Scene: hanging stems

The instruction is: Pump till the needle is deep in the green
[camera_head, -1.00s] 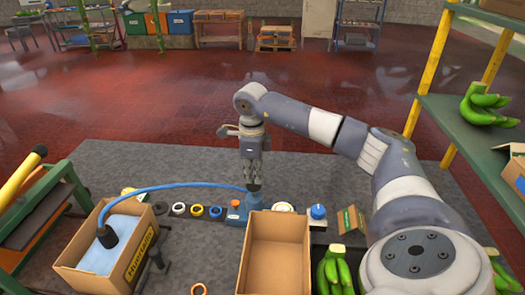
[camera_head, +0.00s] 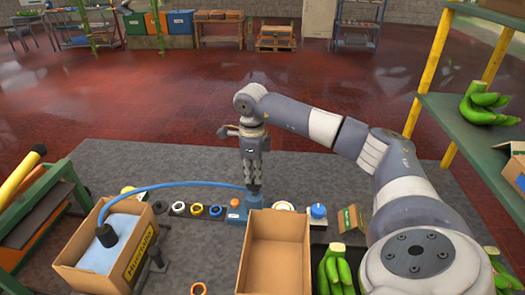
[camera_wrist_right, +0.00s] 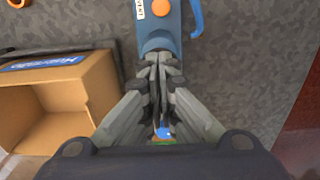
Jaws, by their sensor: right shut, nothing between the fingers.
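The blue pump (camera_head: 254,203) stands on the grey mat, with an orange button (camera_head: 237,203) on its left part. It also shows in the right wrist view (camera_wrist_right: 159,38). A blue hose (camera_head: 170,185) arcs from it to a black fitting (camera_head: 107,236) on the blue bag in the left carton. My right gripper (camera_head: 254,187) points down at the pump's top, shut and empty. In the wrist view, its closed fingertips (camera_wrist_right: 160,62) overlap the pump's end; I cannot tell whether they touch. A round pale dial (camera_head: 284,206) sits right of the pump, its needle too small to read.
An open empty carton (camera_head: 275,238) stands in front of the pump. A blue knob (camera_head: 318,211) and green bananas (camera_head: 338,270) are to its right. A green shelf (camera_head: 470,135) rises at the right.

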